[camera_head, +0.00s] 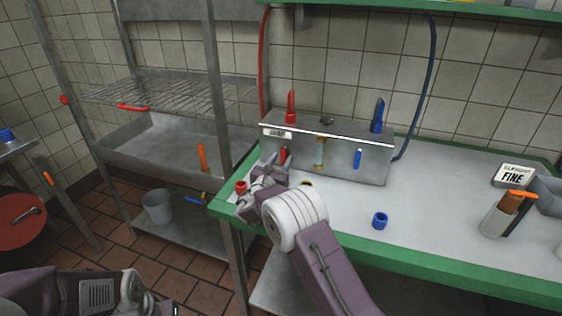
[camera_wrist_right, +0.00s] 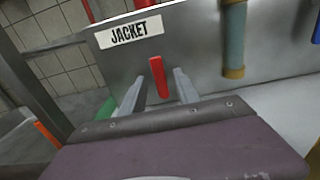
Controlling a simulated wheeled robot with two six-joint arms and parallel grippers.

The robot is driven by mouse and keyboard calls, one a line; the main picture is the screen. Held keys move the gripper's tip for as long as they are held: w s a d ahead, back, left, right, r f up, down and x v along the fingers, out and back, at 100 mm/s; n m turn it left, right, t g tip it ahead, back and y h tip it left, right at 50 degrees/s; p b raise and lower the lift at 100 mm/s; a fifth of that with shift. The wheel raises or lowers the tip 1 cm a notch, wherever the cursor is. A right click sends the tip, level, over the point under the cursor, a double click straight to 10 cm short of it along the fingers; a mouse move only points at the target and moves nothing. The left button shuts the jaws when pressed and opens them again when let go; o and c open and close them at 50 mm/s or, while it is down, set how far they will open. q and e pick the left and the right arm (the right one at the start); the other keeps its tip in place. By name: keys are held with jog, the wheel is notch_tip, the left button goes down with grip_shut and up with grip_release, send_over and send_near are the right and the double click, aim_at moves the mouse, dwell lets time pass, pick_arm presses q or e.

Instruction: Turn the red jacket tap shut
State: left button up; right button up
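The red jacket tap is a short red lever (camera_head: 283,155) on the front of the grey metal box, below the JACKET label (camera_head: 277,133). In the right wrist view the lever (camera_wrist_right: 158,77) stands nearly upright, tilted slightly. My right gripper (camera_head: 277,163) is at the box's left front. In the right wrist view its two grey fingers (camera_wrist_right: 158,92) are apart, one on each side of the lever, with gaps visible. Whether they reach around it in depth is unclear. My left arm is low at the left; its gripper (camera_head: 168,306) is barely visible.
The grey box (camera_head: 345,168) also carries a blue lever (camera_head: 357,158) and a brass-ended sight tube (camera_head: 320,153). A red ring (camera_head: 241,187) and a blue ring (camera_head: 380,220) are on the green-edged counter (camera_head: 440,220). A metal post (camera_head: 222,120) stands left of the counter.

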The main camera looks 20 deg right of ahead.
grip_shut()
jog(key=shift+f+b, duration=0.1)
jog(key=shift+b, duration=0.4)
jog(key=m+b, duration=0.2)
jog(key=b, duration=0.1)
jog(key=m+b, duration=0.2)
jog(key=a+m+b, duration=0.1)
jog(key=b, duration=0.2)
jog(key=shift+w+f+m+b, duration=0.15)
jog(key=shift+w+m+b, duration=0.1)
jog(key=shift+m+b, duration=0.15)
jog(key=m+b, duration=0.2)
jog(key=b, duration=0.1)
jog(key=r+m+b, duration=0.1)
jog(key=m+b, duration=0.4)
jog(key=shift+w+a+r+b, duration=0.15)
jog(key=shift+w+a+b, duration=0.15)
jog(key=shift+a+b, duration=0.05)
jog(key=m+b, duration=0.2)
jog(key=m, duration=0.1)
jog(key=shift+a+r, duration=0.1)
jog(key=shift+r, duration=0.3)
jog(key=shift+r+m+b, duration=0.25)
jog(key=shift+m+b, duration=0.4)
jog(key=shift+m, duration=0.35)
jog(key=shift+r, duration=0.1)
